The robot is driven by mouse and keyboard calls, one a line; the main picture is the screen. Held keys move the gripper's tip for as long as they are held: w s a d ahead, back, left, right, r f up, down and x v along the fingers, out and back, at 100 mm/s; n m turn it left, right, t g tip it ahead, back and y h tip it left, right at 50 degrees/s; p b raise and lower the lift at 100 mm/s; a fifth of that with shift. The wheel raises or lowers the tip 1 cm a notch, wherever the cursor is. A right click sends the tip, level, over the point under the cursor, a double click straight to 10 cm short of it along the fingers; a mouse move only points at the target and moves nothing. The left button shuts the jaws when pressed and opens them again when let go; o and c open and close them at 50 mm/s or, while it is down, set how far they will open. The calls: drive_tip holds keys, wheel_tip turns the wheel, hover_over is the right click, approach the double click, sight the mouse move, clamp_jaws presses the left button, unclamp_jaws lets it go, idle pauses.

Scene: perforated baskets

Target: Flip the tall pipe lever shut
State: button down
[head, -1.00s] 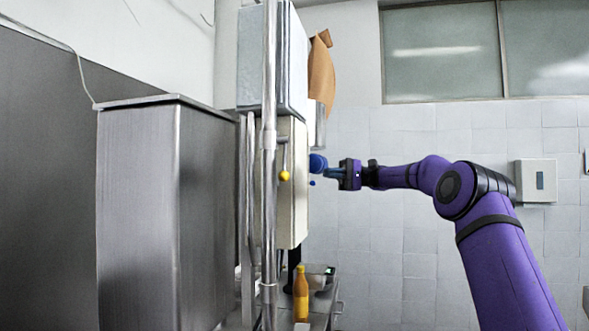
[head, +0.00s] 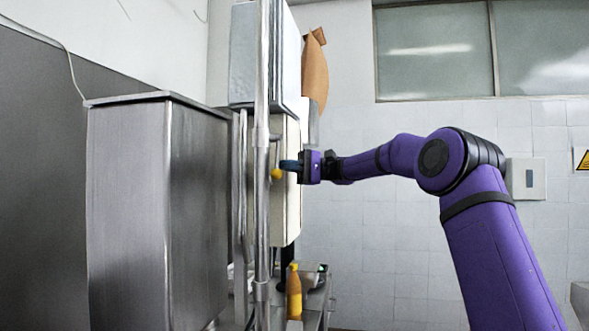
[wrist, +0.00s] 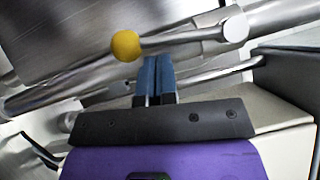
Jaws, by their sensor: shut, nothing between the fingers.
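The tall pipe (head: 262,120) is a vertical metal tube in the head view. Its lever (wrist: 172,40) is a thin metal rod with a yellow ball knob (head: 277,174), and in the head view it hangs down beside the pipe. In the wrist view the knob (wrist: 126,46) shows just above and left of my fingertips. My gripper (head: 288,166) is shut and empty, with its blue fingers side by side, right of the knob in the head view. The fingertips (wrist: 157,60) are close to the lever rod; I cannot tell if they touch.
A steel cabinet (head: 130,200) stands at the left. A cream box (head: 290,215) is behind the pipe, with a grey box (head: 242,55) above. A yellow bottle (head: 294,295) stands low by the pipe.

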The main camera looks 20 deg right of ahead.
sight(277, 145)
drive_tip(key=shift+s+a+r, duration=0.1)
drive_tip(key=shift+s+a, duration=0.15)
drive_tip(key=shift+s+a+m+y, duration=0.2)
drive_tip(key=shift+s+m+y, duration=0.15)
drive_tip(key=shift+m, duration=0.25)
idle(0.3)
drive_tip(key=s+a+r+m+t, duration=0.1)
drive_tip(key=s+m+t, duration=0.1)
drive_tip(key=m, duration=0.4)
drive_tip(key=s+a+r+m+t+y, duration=0.1)
drive_tip(key=a+m+t, duration=0.1)
drive_tip(key=m+t, duration=0.3)
drive_tip(key=s+a+r+m+t, duration=0.1)
drive_tip(key=s+m+t, duration=0.1)
drive_tip(key=m+t, duration=0.2)
drive_tip(key=shift+s+a+r+m+y, duration=0.1)
drive_tip(key=shift+s+m+y, duration=0.1)
drive_tip(key=shift+m, duration=0.45)
drive_tip(key=shift+s+a+r+m+y, duration=0.1)
drive_tip(key=shift+s+m+y, duration=0.05)
drive_tip(key=shift+m, duration=0.5)
drive_tip(key=shift+s+a+r+m+t+h, duration=0.1)
drive_tip(key=shift+r+m+t+h, duration=0.1)
drive_tip(key=shift+r+m+t, duration=0.3)
drive_tip(key=shift+s+r+m+t+h, duration=0.1)
drive_tip(key=shift+r+m+t+h, duration=0.15)
drive_tip(key=shift+m, duration=0.45)
